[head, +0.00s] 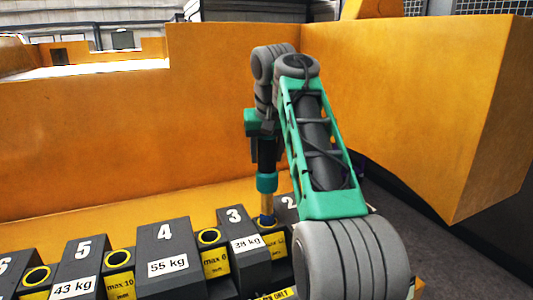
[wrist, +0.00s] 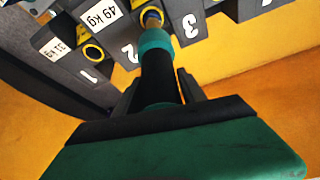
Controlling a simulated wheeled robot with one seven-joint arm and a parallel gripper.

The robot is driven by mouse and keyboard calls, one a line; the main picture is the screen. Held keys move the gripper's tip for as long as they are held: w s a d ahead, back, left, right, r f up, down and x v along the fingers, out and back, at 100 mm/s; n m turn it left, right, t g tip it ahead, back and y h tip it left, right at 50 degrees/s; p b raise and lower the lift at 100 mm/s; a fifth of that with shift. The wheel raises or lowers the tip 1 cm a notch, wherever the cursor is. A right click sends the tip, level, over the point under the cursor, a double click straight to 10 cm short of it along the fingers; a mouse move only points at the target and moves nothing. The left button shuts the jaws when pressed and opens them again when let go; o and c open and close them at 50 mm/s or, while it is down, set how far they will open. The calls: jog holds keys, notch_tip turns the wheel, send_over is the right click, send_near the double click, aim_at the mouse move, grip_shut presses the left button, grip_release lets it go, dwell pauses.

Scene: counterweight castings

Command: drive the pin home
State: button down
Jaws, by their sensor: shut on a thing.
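The pin (head: 266,182) stands nearly upright, with a black grip, a teal collar, a brass-coloured shaft and a blue lower end. Its lower end is at the yellow-ringed socket (head: 272,224) between castings 3 and 2. In the wrist view the pin (wrist: 160,75) runs from my gripper (wrist: 160,92) to this socket's yellow ring (wrist: 143,24). Much of the shaft still shows above the ring; how deep the tip sits, I cannot tell. My arm partly hides casting 2 in the head view.
Dark numbered castings stand in a row: casting 3 (head: 234,228), casting 4 (head: 165,240) and casting 5 (head: 80,262), with yellow-ringed sockets between them. Casting 1 (wrist: 85,65) shows in the wrist view. An orange wall (head: 100,140) rises behind, and an orange block (head: 440,110) stands at right.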

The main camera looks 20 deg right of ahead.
aim_at(267, 164)
jog(key=shift+f, duration=0.1)
dwell(0.3)
jog(key=shift+f+b, duration=0.35)
jog(key=shift+b, duration=0.15)
jog(key=shift+f, duration=0.1)
jog(key=shift+f+b, duration=0.35)
jog(key=shift+b, duration=0.15)
jog(key=shift+f+b, duration=0.8)
jog(key=shift+b, duration=0.05)
dwell(0.6)
notch_tip(267, 164, up, 10)
jog(key=p, duration=1)
jog(key=shift+r, duration=0.2)
jog(key=shift+f, duration=0.2)
